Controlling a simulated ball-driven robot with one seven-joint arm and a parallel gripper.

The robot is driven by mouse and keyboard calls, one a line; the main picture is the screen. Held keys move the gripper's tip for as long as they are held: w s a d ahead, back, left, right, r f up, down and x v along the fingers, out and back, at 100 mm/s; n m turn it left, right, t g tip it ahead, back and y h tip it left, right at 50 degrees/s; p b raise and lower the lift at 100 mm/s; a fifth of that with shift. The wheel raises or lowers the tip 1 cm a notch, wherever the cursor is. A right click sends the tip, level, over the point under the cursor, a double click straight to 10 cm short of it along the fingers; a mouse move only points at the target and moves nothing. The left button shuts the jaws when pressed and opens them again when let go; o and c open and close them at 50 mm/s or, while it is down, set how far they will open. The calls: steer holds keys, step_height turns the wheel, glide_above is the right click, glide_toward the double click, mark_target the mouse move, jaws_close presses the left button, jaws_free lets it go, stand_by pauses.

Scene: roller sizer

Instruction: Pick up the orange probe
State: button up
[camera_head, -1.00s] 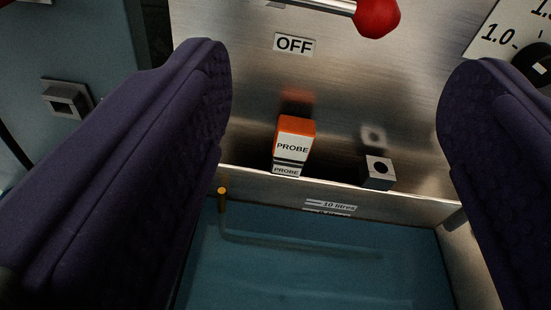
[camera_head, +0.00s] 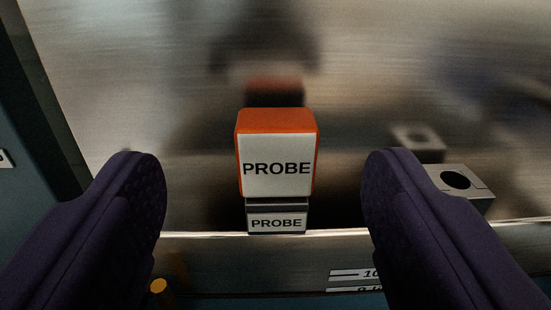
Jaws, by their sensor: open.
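The orange probe (camera_head: 277,155) is a block with an orange top and a white front label reading PROBE. It stands upright on a small grey holder (camera_head: 277,216), also labelled PROBE, at the metal ledge in the middle of the view. My gripper (camera_head: 263,165) is open, with one dark purple finger to the left of the probe and one to the right. Clear gaps show between the probe and both fingers. Nothing is held. The probe's back side is hidden.
A grey block with a round hole (camera_head: 462,185) sits on the ledge at right, partly behind my right finger. A brushed metal panel (camera_head: 150,60) rises behind the probe. A yellow-orange peg (camera_head: 159,287) shows at lower left, below the metal rim (camera_head: 200,250).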

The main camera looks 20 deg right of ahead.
mark_target(278, 133)
steer(key=x, duration=0.2)
steer(key=b+x, duration=0.1)
steer(key=x, duration=0.1)
steer(key=b+x, duration=0.1)
steer(key=x, duration=0.1)
steer(key=shift+w+d+f, duration=0.1)
steer(key=shift+d+f, duration=0.2)
steer(key=shift+w+d+r, duration=0.1)
steer(key=shift+w, duration=0.2)
steer(key=c, duration=1)
steer(key=shift+c, duration=0.2)
steer(key=shift+r, duration=0.1)
steer(key=shift+r, duration=0.25)
step_height(278, 133, up, 3)
steer(key=shift+r+p, duration=0.25)
steer(key=shift+p, duration=1)
steer(key=s+d+p, duration=0.3)
steer(key=s+d, duration=0.7)
steer(key=s, duration=0.4)
steer(key=shift+s+d+f, duration=0.3)
steer(key=shift+d+f, duration=0.05)
